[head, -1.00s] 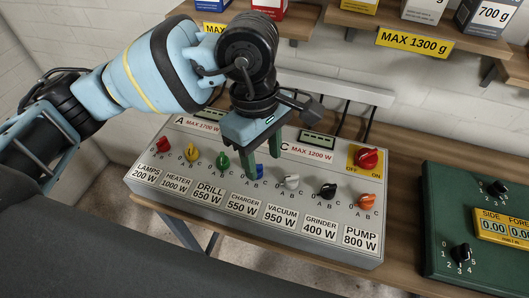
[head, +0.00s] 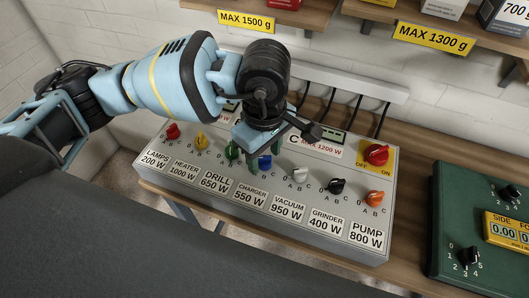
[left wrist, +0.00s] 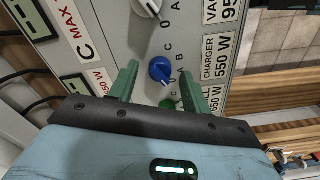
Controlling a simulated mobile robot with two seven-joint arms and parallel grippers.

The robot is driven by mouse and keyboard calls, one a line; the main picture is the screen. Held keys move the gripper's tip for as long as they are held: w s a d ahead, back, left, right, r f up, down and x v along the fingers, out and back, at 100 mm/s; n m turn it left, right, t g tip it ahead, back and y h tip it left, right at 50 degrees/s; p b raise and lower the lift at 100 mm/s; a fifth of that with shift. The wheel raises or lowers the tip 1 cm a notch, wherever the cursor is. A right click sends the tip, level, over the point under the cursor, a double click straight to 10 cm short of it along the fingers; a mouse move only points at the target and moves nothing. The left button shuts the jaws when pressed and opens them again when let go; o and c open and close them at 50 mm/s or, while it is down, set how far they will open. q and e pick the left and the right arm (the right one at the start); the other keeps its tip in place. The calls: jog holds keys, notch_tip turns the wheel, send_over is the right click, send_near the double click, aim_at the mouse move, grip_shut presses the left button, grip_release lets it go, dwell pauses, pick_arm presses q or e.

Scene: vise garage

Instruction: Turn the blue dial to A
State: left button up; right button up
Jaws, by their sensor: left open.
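The blue dial (head: 265,161) is on the grey control panel (head: 150,182), above the CHARGER 550 W label. My left gripper (head: 256,155) is over the panel with its green fingers pointing down at this dial. In the left wrist view, the blue dial (left wrist: 160,70) lies between the two open fingertips (left wrist: 162,67), with space visible on both sides. The letters A, B and C and a 0 surround it. Its pointed end faces lower right in that view; I cannot tell exactly which mark it meets. My right gripper is out of view.
The green dial (head: 232,150) is close to the left of the gripper, the white dial (head: 300,174) to the right. Red, yellow, black and orange dials share the panel. A green box (head: 450,225) stands at right. Shelves hang above.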

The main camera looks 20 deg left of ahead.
pick_arm(q)
jog(key=shift+f, duration=0.35)
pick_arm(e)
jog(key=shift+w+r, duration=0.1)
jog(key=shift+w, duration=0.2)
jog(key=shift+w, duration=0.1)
pick_arm(q)
jog(key=c, duration=1)
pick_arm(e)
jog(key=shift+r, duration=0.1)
